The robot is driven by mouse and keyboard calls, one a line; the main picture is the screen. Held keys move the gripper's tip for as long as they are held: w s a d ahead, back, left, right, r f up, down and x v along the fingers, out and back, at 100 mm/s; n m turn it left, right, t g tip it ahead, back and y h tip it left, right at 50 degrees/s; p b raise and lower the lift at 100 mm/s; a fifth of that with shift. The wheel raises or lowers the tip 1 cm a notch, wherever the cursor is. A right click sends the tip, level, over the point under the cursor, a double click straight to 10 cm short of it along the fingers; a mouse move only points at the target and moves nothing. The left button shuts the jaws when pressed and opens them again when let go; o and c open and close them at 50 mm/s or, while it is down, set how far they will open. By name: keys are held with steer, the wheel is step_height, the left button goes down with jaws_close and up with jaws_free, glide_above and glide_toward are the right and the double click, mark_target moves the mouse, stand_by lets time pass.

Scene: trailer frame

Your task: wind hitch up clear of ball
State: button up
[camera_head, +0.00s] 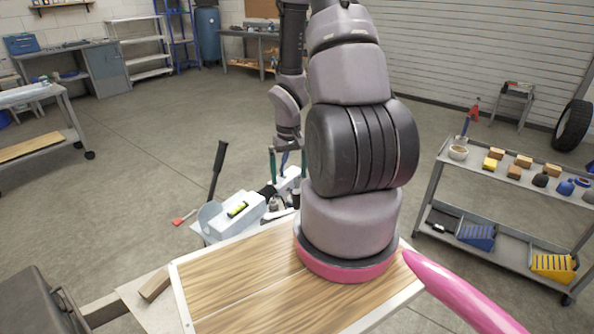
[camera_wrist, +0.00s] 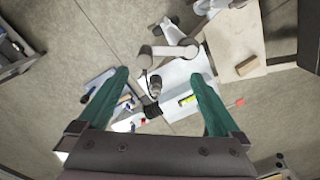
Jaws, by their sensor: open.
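In the head view, a pale trailer front part (camera_head: 226,217) with a yellow-green level vial (camera_head: 238,209) stands beyond the wooden deck. It shows between my fingers in the wrist view, with the vial (camera_wrist: 188,100) near the right finger. A small dark rounded metal part (camera_wrist: 155,86) and a black ridged part (camera_wrist: 151,109) lie below the gap; I cannot tell which is the ball or the winding handle. My gripper (camera_wrist: 160,76) has two green fingers, wide apart and empty. In the head view my gripper (camera_head: 287,163) is above the hitch area, partly hidden by my arm.
A wooden deck (camera_head: 240,290) fills the near foreground. A black lever (camera_head: 217,168) rises left of the pale part, with a red-tipped thing (camera_head: 182,219) near the floor. A shelf cart (camera_head: 480,205) stands right.

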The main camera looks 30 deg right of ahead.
mark_target(296, 191)
steer(key=shift+d+r, duration=0.1)
steer(key=shift+d, duration=1.05)
step_height(296, 191, down, 10)
steer(key=shift+d+f, duration=0.1)
steer(key=shift+d, duration=0.05)
jaws_close()
steer(key=shift+w, duration=0.1)
stand_by(0.7)
